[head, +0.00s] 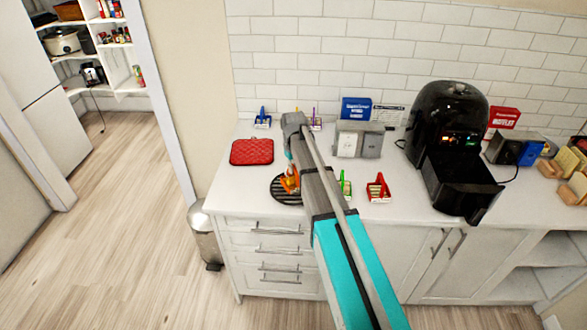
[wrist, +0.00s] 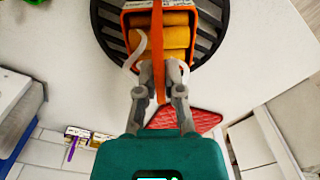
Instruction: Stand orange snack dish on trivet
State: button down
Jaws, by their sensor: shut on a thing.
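The orange snack dish (head: 288,184) is a small open box with a tall orange handle and yellow-brown snacks inside. In the wrist view the orange dish (wrist: 157,45) appears upright over the trivet. My gripper (wrist: 160,70) is shut on its handle. The trivet (head: 279,195) is a round, black, slatted disc near the counter's front edge; it also shows in the wrist view (wrist: 211,28) around the dish. Whether the dish touches the trivet I cannot tell. My arm hides part of both in the head view.
A red quilted pad (head: 252,151) lies behind the trivet. Green (head: 345,185), red (head: 378,188) and blue (head: 262,119) snack dishes stand nearby. A toaster (head: 360,140) and a black air fryer (head: 455,145) with its drawer out stand to the right. The counter's left front corner is clear.

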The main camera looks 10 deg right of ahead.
jog(key=shift+f, duration=0.2)
dwell(0.3)
jog(key=c, duration=0.7)
grip_release()
jog(key=shift+r, duration=0.15)
notch_tip(320, 180, up, 7)
jog(key=p, duration=0.6)
jog(key=shift+p, duration=0.3)
jog(key=shift+w+a+r+p, duration=0.1)
jog(key=shift+w+r+p, duration=1.55)
jog(key=shift+r+p, duration=0.35)
jog(key=shift+f, duration=0.1)
jog(key=shift+s, duration=0.1)
